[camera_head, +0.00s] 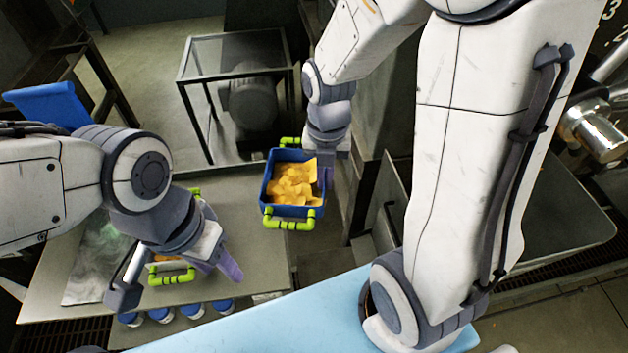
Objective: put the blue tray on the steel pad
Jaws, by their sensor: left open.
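A blue tray (292,211) with yellow-orange pieces in it and green handles at its far and near ends is at mid-picture. My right gripper (325,174) is at the tray's right wall and appears shut on it; one finger shows outside the wall, the other is hidden. The tray seems held up, partly past the table's right edge. My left gripper (180,282) is open above the left table. Between and behind its fingers show a green handle (170,276) and some orange, belonging to something mostly hidden by my arm. I cannot single out the steel pad with certainty.
The grey left table (254,245) has bare room right of my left gripper. A shiny grey sheet (98,262) lies at its left. A dark framed stand (236,90) is behind, a light-blue surface (290,320) in front.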

